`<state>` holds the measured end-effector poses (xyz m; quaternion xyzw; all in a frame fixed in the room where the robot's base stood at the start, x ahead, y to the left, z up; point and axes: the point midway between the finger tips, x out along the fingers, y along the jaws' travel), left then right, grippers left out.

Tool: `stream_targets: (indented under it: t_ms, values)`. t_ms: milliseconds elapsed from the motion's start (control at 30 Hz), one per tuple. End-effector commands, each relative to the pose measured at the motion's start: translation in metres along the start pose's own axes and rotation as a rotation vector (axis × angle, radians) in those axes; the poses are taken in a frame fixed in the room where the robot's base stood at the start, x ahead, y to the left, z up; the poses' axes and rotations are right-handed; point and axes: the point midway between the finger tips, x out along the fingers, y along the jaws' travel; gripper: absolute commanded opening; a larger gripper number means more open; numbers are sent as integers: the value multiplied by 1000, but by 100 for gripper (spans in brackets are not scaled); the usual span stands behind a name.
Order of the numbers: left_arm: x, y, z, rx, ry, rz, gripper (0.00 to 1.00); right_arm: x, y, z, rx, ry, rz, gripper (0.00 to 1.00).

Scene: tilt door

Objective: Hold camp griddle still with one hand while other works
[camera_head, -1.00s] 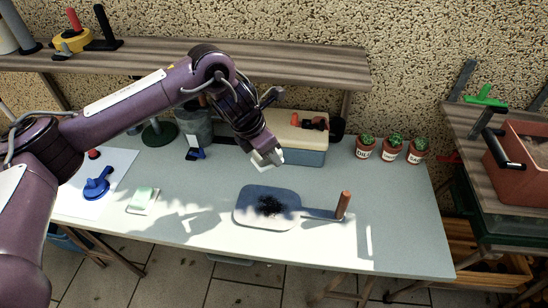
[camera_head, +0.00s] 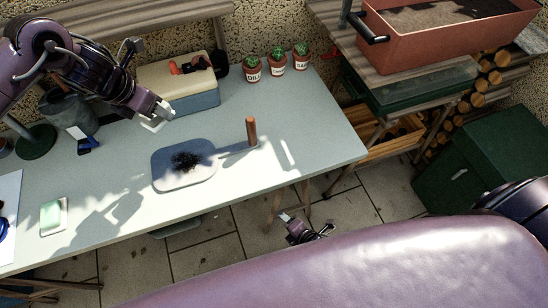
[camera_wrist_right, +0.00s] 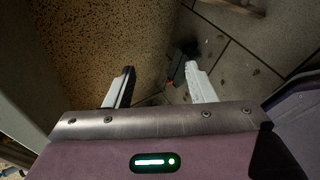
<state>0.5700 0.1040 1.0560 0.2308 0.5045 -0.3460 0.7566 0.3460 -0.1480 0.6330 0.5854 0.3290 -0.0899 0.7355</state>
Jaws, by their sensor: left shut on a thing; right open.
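The camp griddle (camera_head: 200,175) lies flat on the pale table, a blue-grey plate with a dark burnt patch (camera_head: 186,160) in its middle. My right gripper (camera_head: 284,216) is low beyond the table's front edge, over the floor. The right wrist view shows its jaws (camera_wrist_right: 158,70) open and empty.
A cream and blue toolbox (camera_head: 182,84) and several potted herbs (camera_head: 277,61) stand at the table's back. A green sponge (camera_head: 51,214) on a small dish lies front left. A shelf with a reddish trough (camera_head: 450,40) and a green cabinet (camera_head: 470,160) stand right.

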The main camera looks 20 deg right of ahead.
Motion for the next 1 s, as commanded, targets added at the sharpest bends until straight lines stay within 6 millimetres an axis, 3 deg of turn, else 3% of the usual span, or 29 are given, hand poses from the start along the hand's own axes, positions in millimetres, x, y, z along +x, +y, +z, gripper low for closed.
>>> stream_targets:
  t_ms: [33,200,400,500,600,800,1000]
  values:
    - [0,0,0,0,0,0,26,-1,23,-8,-126,19,69,50]
    - [0,0,0,0,0,0,26,-16,94,-40,-549,27,306,50]
    - [0,0,0,0,0,0,26,-54,163,-83,-985,-60,582,50]
    - [0,0,0,0,0,0,26,-74,197,-92,-1194,-167,691,50]
    - [0,0,0,0,0,0,26,-66,220,-44,-1330,-314,620,50]
    - [0,0,0,0,0,0,26,-58,245,27,-1378,-479,472,50]
    - [0,0,0,0,0,0,26,-58,256,56,-1381,-550,414,50]
